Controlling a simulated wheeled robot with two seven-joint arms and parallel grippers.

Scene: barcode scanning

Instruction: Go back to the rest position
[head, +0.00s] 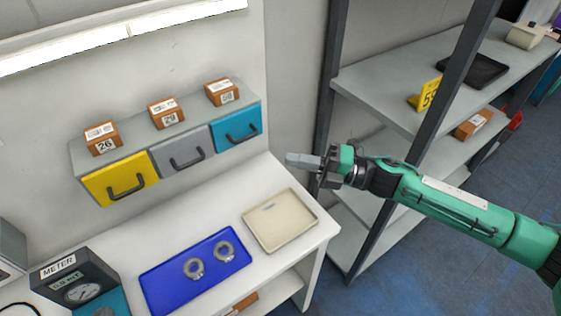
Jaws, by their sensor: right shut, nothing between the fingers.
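My right gripper (304,161) comes in from the right on its green arm. It is shut and empty, held in the air above the right end of the white workbench (221,218), in front of the shelving. My left gripper is not in the head view. Three small brown boxes with white labels sit on the drawer unit at the wall: the left box (102,138), the middle box (166,112) and the right box (222,92).
A blue mat (165,292) with two grey rings, a cream tray (296,232) and a meter (75,278) are on the bench. Yellow, grey and blue drawers hang above. A grey shelf rack (392,84) with dark posts stands close beside my right arm. Floor shows at right.

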